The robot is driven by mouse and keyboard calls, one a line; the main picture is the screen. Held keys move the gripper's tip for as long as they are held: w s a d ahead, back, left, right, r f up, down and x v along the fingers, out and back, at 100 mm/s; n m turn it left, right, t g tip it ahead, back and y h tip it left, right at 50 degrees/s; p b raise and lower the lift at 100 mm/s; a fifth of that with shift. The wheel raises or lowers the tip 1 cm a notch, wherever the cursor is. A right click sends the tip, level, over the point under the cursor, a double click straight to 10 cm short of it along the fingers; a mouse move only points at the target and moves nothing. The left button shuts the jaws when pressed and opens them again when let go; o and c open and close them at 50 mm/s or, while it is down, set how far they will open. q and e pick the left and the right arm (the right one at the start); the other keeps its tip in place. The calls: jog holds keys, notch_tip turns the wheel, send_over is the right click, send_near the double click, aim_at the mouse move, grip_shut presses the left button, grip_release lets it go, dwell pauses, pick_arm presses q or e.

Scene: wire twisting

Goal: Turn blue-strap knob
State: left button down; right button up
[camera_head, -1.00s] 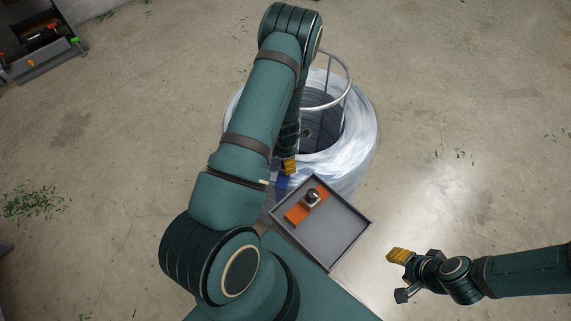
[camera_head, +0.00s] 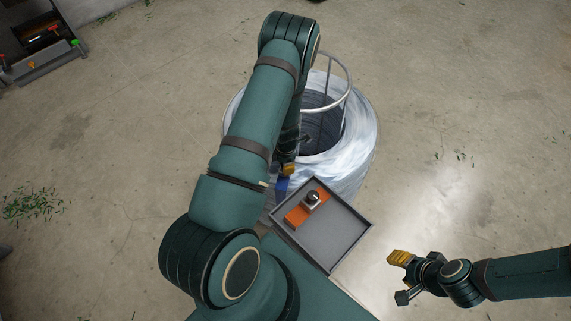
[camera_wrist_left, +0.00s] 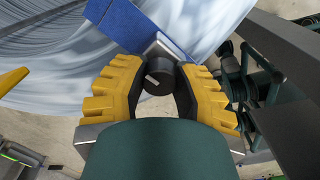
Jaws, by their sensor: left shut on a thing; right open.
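The black knob (camera_wrist_left: 158,78) with a pale pointer line sits on a grey mount at the end of the blue strap (camera_wrist_left: 135,22) in the left wrist view. My left gripper (camera_wrist_left: 160,85) is shut on this knob, with a yellow finger on each side. In the head view my left arm hides most of this; a bit of the blue strap (camera_head: 282,185) shows below the yellow fingertip (camera_head: 288,170). The strap lies against the large white wrapped coil (camera_head: 350,160). My right gripper (camera_head: 401,278) is open and empty at the lower right, over the floor.
A grey tray (camera_head: 335,250) in front of the coil holds an orange strap (camera_head: 298,214) with another dark knob (camera_head: 313,197). A metal ring frame (camera_head: 343,75) rises from the coil. A box with coloured handles (camera_head: 45,60) stands far left. Floor on the right is clear.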

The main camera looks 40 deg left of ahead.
pick_arm(q)
jog(key=shift+m, duration=0.3)
jog(key=m, duration=0.3)
jog(key=shift+m+b, duration=0.35)
jog(key=shift+m, duration=0.05)
jog(key=m, duration=0.4)
jog(key=shift+b, duration=0.4)
jog(key=m, duration=0.5)
jog(key=shift+b, duration=0.35)
jog(key=m, duration=0.4)
jog(key=shift+b, duration=0.35)
jog(key=shift+m, duration=0.4)
jog(key=c, duration=0.6)
grip_release()
